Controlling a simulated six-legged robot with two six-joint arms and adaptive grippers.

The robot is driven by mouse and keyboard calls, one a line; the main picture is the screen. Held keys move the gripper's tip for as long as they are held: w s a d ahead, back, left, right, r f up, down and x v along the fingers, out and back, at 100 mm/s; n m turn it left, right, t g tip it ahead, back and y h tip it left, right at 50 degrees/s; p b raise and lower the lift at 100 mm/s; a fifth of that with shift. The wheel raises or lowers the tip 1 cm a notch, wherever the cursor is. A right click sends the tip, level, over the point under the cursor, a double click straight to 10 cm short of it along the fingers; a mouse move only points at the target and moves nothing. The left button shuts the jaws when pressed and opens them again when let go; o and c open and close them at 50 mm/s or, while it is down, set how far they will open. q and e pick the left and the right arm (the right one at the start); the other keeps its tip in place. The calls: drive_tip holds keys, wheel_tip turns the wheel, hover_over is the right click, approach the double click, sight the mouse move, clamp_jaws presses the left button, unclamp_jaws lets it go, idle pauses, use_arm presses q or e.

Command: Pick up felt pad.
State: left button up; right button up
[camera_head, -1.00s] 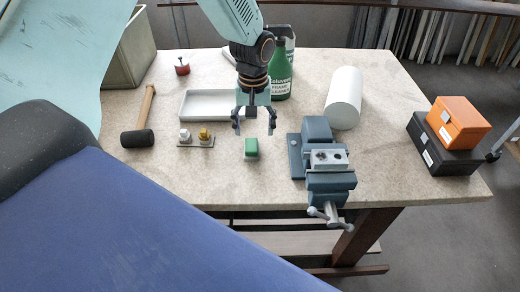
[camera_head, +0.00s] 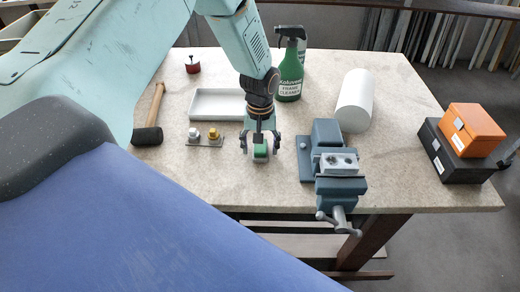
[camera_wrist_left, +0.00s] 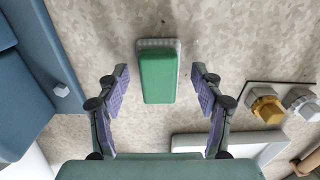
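The felt pad (camera_head: 260,151) is a small block with a green top and a pale grey base, lying on the table. In the left wrist view the pad (camera_wrist_left: 158,75) is upright in the picture, between and just beyond the fingertips. My left gripper (camera_head: 260,150) is above the pad, pointing down. In the left wrist view my left gripper (camera_wrist_left: 160,80) is open, with a gap between each finger and the pad. The fingers do not touch it. My right gripper is not in view.
A blue vise (camera_head: 332,165) stands close to the right of the pad. A plate with two knobs (camera_head: 205,141) is at its left. A white tray (camera_head: 217,104) and a green spray bottle (camera_head: 289,76) are behind. A mallet (camera_head: 148,134) lies further left. Table in front is clear.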

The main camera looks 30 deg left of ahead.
sight(260, 146)
use_arm(q)
drive_tip(key=shift+d+r, duration=0.15)
drive_tip(key=shift+d, duration=0.05)
drive_tip(key=c, duration=0.6)
drive_tip(key=shift+a, duration=0.1)
drive_tip(key=c, duration=0.5)
drive_tip(key=shift+c, duration=0.2)
wheel_tip(260, 146, up, 10)
drive_tip(key=shift+s+f, duration=0.1)
drive_tip(key=shift+f, duration=0.15)
drive_tip(key=shift+r, duration=0.2)
